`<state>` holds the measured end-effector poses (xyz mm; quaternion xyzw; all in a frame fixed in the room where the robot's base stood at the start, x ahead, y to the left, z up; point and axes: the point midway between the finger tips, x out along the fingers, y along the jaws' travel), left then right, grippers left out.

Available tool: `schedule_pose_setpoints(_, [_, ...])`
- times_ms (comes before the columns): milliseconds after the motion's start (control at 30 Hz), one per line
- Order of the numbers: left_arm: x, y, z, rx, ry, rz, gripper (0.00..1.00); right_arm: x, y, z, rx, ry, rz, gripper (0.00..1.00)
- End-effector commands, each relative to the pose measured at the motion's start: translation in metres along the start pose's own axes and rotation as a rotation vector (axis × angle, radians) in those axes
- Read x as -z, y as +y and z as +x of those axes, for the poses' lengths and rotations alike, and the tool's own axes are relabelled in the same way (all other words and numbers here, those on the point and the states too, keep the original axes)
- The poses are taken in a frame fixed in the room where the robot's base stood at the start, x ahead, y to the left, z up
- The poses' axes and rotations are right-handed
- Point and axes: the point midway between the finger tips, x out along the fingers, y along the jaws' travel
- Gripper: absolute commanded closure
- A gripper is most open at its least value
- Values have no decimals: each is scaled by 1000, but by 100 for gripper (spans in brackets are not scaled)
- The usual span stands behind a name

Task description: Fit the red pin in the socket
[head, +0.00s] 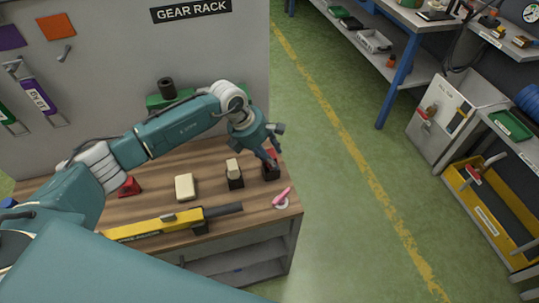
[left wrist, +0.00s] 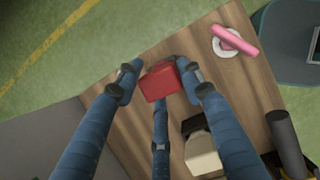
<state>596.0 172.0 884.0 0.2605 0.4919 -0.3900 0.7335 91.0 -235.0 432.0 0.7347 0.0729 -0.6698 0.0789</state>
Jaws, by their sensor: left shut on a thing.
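The red pin (head: 272,154) is a red block between the fingers of my left gripper (head: 268,150). The left wrist view shows the fingers (left wrist: 160,88) closed around the red pin (left wrist: 160,82) from several sides. In the head view a black socket (head: 271,172) stands on the wooden bench directly below the pin. I cannot tell whether the pin's lower end is inside the socket or just above it. The socket is mostly hidden behind the pin and fingers in the left wrist view. My right gripper is not in view.
A cream block (head: 233,168) stands in a neighbouring black holder. A pink piece (head: 283,196) on a white disc lies near the bench's right edge. Another cream block (head: 185,187), a red piece (head: 130,187) and a yellow tool (head: 160,225) lie left. Green floor is free to the right.

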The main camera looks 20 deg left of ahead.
Motion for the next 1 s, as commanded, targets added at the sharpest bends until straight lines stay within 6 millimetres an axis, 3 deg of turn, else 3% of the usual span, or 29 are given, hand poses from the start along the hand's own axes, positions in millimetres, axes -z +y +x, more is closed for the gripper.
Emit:
schedule_pose_setpoints(33, [-10, 0, -5, -3, -20, 4, 93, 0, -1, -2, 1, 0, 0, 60])
schedule_pose_setpoints(633, [-20, 0, -30, -2, -20, 4, 93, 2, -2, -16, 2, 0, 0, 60])
schedule_pose_setpoints(667, [-20, 0, -31, -2, -19, 4, 100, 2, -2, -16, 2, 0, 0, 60])
schedule_pose_setpoints(1000, [-21, 0, -44, -2, -10, 2, 100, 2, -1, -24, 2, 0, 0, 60])
